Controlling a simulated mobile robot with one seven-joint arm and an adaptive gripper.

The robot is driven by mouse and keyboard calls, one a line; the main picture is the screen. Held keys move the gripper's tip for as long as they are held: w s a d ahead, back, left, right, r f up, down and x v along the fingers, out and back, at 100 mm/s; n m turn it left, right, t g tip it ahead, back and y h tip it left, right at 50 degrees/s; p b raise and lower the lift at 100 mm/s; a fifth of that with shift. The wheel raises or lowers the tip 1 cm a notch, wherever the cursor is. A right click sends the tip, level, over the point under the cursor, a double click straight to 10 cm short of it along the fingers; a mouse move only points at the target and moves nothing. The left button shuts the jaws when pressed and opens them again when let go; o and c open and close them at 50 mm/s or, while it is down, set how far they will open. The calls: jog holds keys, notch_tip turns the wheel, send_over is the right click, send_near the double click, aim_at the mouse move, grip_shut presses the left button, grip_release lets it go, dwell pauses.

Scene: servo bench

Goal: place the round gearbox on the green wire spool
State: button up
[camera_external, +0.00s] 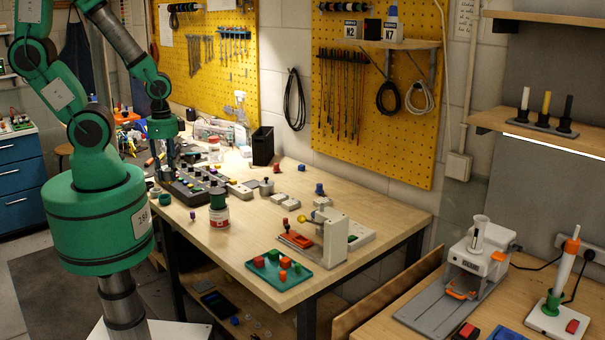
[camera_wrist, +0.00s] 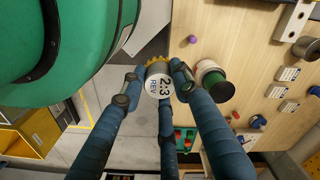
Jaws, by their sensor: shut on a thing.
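The round gearbox (camera_wrist: 158,85) shows in the wrist view as a grey round body with a yellow toothed rim and a white label. The blue fingers of my gripper (camera_wrist: 154,84) are closed around it. In the external view my gripper (camera_external: 163,175) hangs at the left end of the bench, and I cannot make out the gearbox there. The green wire spool (camera_external: 218,196) stands upright on the bench, dark green above a white and red lower part. In the wrist view the spool (camera_wrist: 214,82) is right of the gearbox, apart from it.
A small purple piece (camera_external: 192,214) lies left of the spool. A teal tray (camera_external: 300,279) with red and green blocks is at the bench's front. A control panel with knobs (camera_external: 190,188) lies behind the spool. A black holder (camera_external: 263,146) stands at the back.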

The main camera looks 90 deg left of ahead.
jog(key=shift+s, duration=0.15)
dwell(0.4)
send_over(217, 191)
jog(key=shift+f, duration=0.75)
dwell(0.4)
jog(key=shift+f, duration=1.75)
jog(key=shift+f, duration=0.2)
jog(key=o, duration=1.2)
jog(key=shift+r, duration=0.1)
